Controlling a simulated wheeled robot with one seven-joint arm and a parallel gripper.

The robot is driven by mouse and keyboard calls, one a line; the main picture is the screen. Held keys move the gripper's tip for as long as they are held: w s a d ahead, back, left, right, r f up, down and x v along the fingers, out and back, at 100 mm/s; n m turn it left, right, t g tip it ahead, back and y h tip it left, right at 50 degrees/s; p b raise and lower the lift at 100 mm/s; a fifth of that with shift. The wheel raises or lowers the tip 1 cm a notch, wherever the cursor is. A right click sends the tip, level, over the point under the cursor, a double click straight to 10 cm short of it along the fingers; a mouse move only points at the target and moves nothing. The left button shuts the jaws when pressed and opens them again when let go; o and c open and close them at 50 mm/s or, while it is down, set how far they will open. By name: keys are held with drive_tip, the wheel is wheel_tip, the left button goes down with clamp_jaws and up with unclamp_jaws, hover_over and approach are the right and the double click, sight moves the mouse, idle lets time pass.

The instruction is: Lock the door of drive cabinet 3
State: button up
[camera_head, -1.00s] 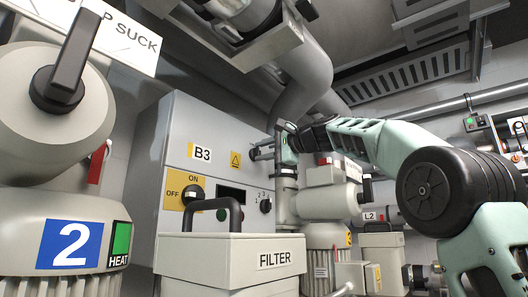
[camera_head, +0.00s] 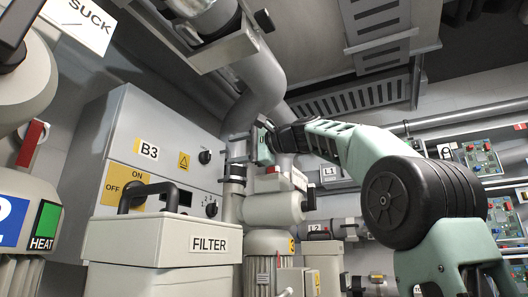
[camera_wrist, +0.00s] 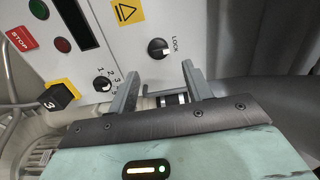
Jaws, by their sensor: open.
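The grey cabinet marked B3 (camera_head: 108,108) stands at left centre in the head view, its door front facing me. Its black door lock knob (camera_head: 205,157) is on the upper right of the front. My gripper (camera_wrist: 162,68) is open and empty. Its two fingers point toward the cabinet front, with the knob just beyond and between their tips in the picture; they look apart from it. In the head view my gripper (camera_head: 230,140) is right of the knob.
A yellow ON/OFF switch plate (camera_head: 123,190) and a numbered selector knob (camera_head: 211,208) sit lower on the cabinet. A FILTER box (camera_head: 150,240) stands in front. A grey pipe (camera_head: 262,95) and a pump (camera_head: 275,200) crowd the right side.

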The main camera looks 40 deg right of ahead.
drive_tip(key=b+v, duration=0.2)
drive_tip(key=v, duration=0.7)
drive_tip(key=shift+s, duration=0.15)
